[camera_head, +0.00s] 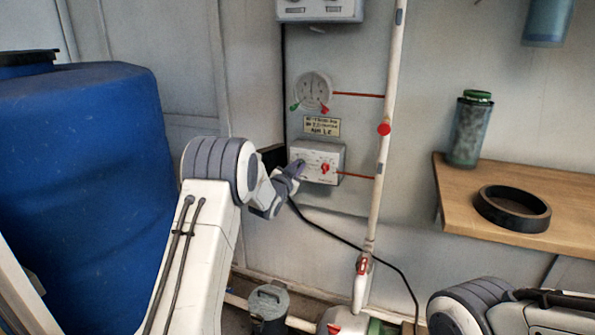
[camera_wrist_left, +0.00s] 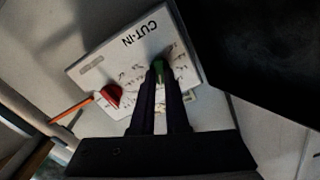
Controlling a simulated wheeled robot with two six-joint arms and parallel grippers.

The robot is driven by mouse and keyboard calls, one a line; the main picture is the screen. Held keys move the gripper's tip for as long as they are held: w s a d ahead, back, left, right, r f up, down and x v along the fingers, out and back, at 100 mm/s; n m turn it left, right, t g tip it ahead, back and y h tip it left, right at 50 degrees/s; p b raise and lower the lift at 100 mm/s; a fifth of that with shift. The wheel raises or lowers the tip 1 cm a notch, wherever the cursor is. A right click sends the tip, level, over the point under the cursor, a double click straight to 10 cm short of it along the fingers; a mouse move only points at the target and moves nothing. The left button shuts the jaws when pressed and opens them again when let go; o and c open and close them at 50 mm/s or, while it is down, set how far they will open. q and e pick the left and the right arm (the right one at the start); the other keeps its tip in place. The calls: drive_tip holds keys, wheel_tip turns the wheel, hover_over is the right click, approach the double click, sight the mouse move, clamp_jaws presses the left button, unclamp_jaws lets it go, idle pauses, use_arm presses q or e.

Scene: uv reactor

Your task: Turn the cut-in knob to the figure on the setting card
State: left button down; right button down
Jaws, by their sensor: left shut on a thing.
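The white switch box (camera_head: 333,153) is on the wall below the gauge. In the left wrist view the box (camera_wrist_left: 92,61) appears turned over, with the word CUT-IN and a printed scale. My left gripper (camera_head: 297,169) is at the left part of the box. In the left wrist view my left gripper (camera_wrist_left: 164,68) is shut on a green knob (camera_wrist_left: 161,70), mostly hidden by the fingers. A red knob (camera_head: 325,168) stands beside it, free; it also shows in the left wrist view (camera_wrist_left: 112,96). The setting card (camera_head: 321,125) hangs above; its small figures are unclear.
A round gauge (camera_head: 313,90) with green and red fittings is above the card. A white vertical pipe (camera_head: 383,160) runs right of the box. A blue barrel (camera_head: 85,200) stands left. A wooden shelf (camera_head: 545,185) holds a black ring (camera_head: 512,208) and a canister (camera_head: 467,130).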

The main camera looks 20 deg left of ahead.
use_arm(q)
drive_tip(key=shift+m, duration=0.6)
drive_tip(key=c, duration=0.9)
unclamp_jaws()
drive_tip(key=s+p, duration=0.1)
drive_tip(key=s, duration=0.9)
drive_tip(key=shift+s+a, duration=0.1)
drive_tip(key=shift+s, duration=0.15)
